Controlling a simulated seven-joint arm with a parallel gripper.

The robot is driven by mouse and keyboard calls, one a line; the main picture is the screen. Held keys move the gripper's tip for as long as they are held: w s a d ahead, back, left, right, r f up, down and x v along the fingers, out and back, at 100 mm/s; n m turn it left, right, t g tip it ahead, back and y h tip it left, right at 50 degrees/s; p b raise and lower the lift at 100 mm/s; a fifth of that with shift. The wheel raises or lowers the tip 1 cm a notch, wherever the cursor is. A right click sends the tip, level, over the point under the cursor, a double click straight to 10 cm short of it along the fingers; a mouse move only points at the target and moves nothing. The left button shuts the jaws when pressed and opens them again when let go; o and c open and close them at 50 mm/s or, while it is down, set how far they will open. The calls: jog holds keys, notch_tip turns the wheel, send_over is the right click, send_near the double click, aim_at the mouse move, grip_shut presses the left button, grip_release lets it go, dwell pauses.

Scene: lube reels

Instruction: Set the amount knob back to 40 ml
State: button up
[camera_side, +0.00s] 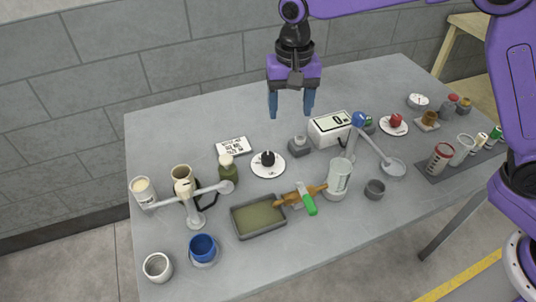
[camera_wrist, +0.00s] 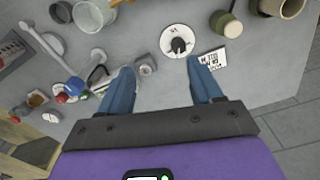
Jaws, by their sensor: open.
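A black knob (camera_side: 267,158) sits on a round white dial (camera_side: 258,171) in the middle of the table. In the wrist view the black knob (camera_wrist: 178,45) shows on its dial near the top centre; its scale is too small to read. A red knob (camera_side: 396,120) sits on another white dial (camera_side: 398,131) further right. I cannot read which one is the amount knob. My gripper (camera_side: 290,113) is open and empty, pointing down above the table's back part, apart from both knobs. In the wrist view its blue fingers (camera_wrist: 160,72) frame bare table below the black knob.
A small grey block (camera_side: 299,145) and a white display box (camera_side: 330,128) stand to the right. A green-filled tray (camera_side: 258,219) is in front.

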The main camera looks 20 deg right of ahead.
aim_at(268, 155)
jog(key=w+a+f+m, duration=0.2)
jog(key=w+f+m, duration=0.2)
jog(key=w, duration=0.2)
jog(key=f, duration=1.6)
jog(key=shift+w+a+f, duration=0.1)
jog(key=shift+a+f, duration=0.1)
jog(key=shift+f, duration=0.15)
jog(key=shift+c, duration=0.4)
jog(key=c, duration=1)
